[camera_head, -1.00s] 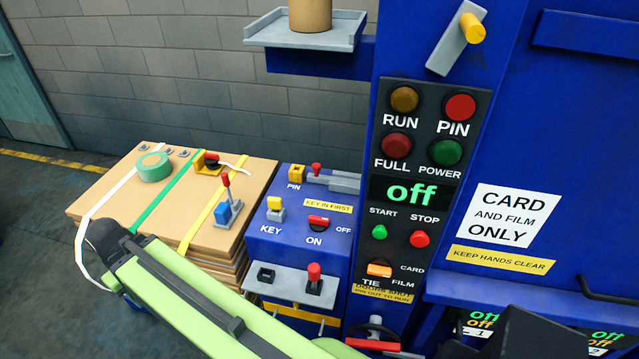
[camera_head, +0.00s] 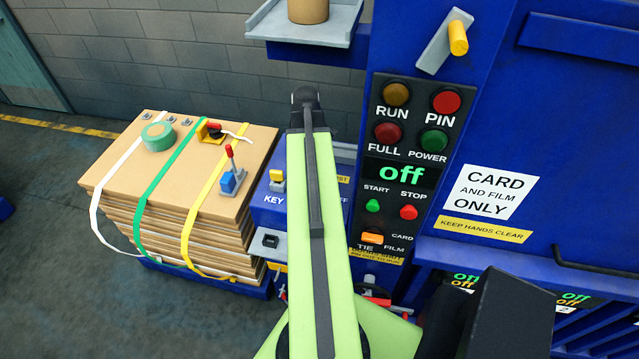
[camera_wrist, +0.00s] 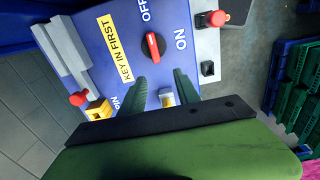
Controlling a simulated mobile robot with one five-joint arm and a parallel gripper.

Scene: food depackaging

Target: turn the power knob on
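The power knob (camera_wrist: 153,46) shows in the wrist view as a red bar on a black round base on the blue panel (camera_wrist: 115,45). The labels ON and OFF are beside it; which one the bar points to is hard to tell. My gripper (camera_wrist: 160,75) is open and empty, its two dark green fingers apart and just short of the knob in the picture. In the head view my green arm hides the knob, and the gripper is not visible there. The display (camera_head: 401,174) reads "off". The yellow key (camera_head: 277,177) stands left of my arm; it also shows between the fingers (camera_wrist: 167,97).
In the wrist view a red-topped lever (camera_wrist: 216,18) stands beyond ON, and a yellow pin block with a red knob (camera_wrist: 98,108) is at the lower left. In the head view a strapped cardboard stack (camera_head: 120,185) is at left and the START and STOP buttons (camera_head: 408,212) at right.

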